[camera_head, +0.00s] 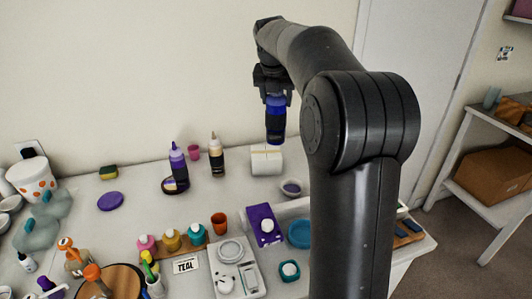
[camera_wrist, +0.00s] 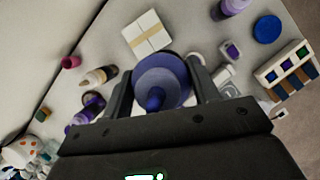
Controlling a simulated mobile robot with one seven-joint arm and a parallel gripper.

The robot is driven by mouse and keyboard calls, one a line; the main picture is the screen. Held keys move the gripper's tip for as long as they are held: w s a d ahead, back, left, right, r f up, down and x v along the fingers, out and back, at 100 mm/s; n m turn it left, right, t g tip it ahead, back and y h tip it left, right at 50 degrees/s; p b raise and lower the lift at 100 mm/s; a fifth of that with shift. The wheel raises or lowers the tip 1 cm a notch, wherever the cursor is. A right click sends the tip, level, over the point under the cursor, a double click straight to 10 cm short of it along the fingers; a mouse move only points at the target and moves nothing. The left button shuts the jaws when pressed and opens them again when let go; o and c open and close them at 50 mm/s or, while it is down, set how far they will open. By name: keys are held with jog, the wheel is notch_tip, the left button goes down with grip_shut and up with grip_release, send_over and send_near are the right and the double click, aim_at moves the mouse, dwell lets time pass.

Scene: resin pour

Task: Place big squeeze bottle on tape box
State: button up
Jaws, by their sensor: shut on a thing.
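The big squeeze bottle (camera_head: 275,122), blue at the top and dark below, hangs upright in my gripper (camera_head: 274,97). In the wrist view the bottle (camera_wrist: 163,72) is seen from above as a blue-purple round shape between the two fingers of my gripper (camera_wrist: 163,88). The tape box (camera_head: 267,162) is a small cream box with a tape strip, on the table near the wall. In the head view the bottle's base is just above the box's top; contact cannot be told. In the wrist view the box (camera_wrist: 147,33) shows just beyond the bottle, partly overlapped by it.
A purple bottle (camera_head: 178,160) and a cream-and-black bottle (camera_head: 217,157) stand left of the box. A pink cup (camera_head: 193,152) is behind them. An orange cup (camera_head: 219,223) stands nearer.

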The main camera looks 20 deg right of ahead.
jog(key=s+d+r, duration=0.1)
jog(key=d, duration=0.5)
jog(key=w+a+f, duration=0.7)
jog(key=a+f, duration=0.2)
jog(key=f, duration=0.2)
jog(key=shift+m, duration=0.3)
jog(key=shift+a, duration=0.1)
jog(key=shift+f, duration=0.1)
jog(key=o, duration=1.7)
jog(key=v, duration=1.2)
jog(key=shift+a, duration=0.2)
